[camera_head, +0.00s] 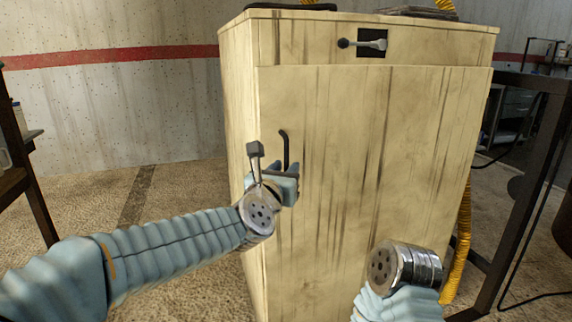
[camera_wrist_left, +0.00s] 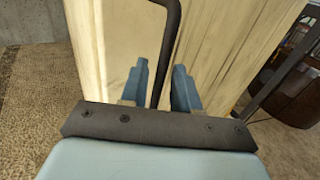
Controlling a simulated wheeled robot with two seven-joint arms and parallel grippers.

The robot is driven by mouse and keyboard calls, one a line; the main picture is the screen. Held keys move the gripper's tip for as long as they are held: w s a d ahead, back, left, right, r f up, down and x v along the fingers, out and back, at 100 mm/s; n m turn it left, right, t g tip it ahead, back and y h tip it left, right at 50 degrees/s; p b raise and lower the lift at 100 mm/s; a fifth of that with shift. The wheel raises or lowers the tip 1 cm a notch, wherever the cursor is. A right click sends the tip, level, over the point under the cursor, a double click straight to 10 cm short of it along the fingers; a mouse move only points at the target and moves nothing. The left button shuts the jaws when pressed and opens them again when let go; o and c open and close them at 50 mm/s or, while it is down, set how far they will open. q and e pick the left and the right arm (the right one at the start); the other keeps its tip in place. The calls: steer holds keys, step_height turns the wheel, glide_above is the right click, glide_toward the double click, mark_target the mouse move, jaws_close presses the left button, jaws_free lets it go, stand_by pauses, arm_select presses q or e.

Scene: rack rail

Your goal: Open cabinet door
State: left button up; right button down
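The cabinet (camera_head: 240,100) is pale streaked wood and stands ahead. Its front door (camera_head: 380,150) looks closed. A dark bar handle (camera_head: 285,148) is on the door's left side; it also shows in the left wrist view (camera_wrist_left: 168,45). My left gripper (camera_head: 290,178) is at the handle's lower part. In the left wrist view my left gripper (camera_wrist_left: 160,88) has its blue fingers apart, one on each side of the handle, with visible gaps. My right wrist (camera_head: 405,266) is low in front of the door; its gripper fingers are not visible.
A latch lever (camera_head: 365,44) is on the panel above the door. A dark metal frame (camera_head: 525,180) and yellow hose (camera_head: 460,245) stand close on the right. A dark shelf (camera_head: 22,170) is at the far left. Floor between shelf and cabinet is clear.

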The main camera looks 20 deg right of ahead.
arm_select(q)
steer(key=shift+w+d, duration=0.35)
steer(key=shift+w, duration=0.25)
jaws_close()
steer(key=shift+s, duration=0.1)
